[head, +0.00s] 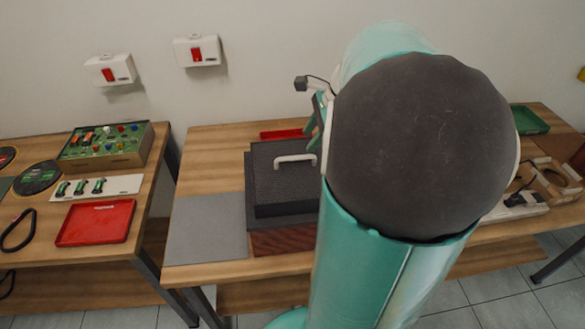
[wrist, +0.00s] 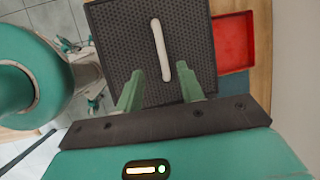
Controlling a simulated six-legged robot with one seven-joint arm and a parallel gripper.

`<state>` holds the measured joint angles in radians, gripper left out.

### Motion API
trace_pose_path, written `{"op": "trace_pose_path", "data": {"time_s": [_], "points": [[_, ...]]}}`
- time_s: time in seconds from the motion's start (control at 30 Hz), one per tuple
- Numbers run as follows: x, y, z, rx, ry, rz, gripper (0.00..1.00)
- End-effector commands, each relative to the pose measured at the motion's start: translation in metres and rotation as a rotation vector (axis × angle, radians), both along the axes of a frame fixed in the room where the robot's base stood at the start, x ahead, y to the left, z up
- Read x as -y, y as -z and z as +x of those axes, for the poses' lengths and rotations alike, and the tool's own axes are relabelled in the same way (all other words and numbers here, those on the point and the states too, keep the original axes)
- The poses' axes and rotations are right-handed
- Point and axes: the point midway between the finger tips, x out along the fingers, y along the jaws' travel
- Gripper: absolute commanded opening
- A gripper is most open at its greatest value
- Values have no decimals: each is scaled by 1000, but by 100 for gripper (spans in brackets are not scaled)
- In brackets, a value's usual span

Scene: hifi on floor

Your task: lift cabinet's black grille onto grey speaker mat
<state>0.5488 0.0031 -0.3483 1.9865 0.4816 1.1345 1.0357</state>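The black grille (head: 278,192) is a dark perforated panel with a white bar handle (head: 296,160), lying on top of the cabinet (head: 285,241) on the middle table. The grey speaker mat (head: 206,227) lies flat and bare to the left of the cabinet. In the wrist view, the grille (wrist: 198,40) and its white handle (wrist: 160,48) are in front of my gripper (wrist: 164,82). The green fingers are apart, with the handle's near end between them in the picture. I cannot tell whether they touch it. In the head view my arm hides the cabinet's right side.
A red tray (head: 281,134) lies behind the cabinet and shows in the wrist view (wrist: 234,42). The left table holds another red tray (head: 96,222) and a green circuit board box (head: 106,146). A wooden frame (head: 552,180) is at the right.

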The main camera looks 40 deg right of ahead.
Motion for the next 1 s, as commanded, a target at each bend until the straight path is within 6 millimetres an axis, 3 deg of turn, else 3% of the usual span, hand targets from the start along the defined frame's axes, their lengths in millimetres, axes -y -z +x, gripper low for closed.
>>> {"op": "trace_pose_path", "data": {"time_s": [0.1, 0.37, 0.6, 0.9, 0.93, 1.0], "points": [[-5, 19, 9, -1, -2, 1, 38], [-11, 39, 19, -1, -1, 0, 38], [-19, 70, 34, -2, -1, 0, 38], [-20, 76, 38, 1, -1, -2, 38], [-20, 76, 37, 1, -1, -2, 36], [-20, 76, 37, 1, -1, -2, 22]]}}
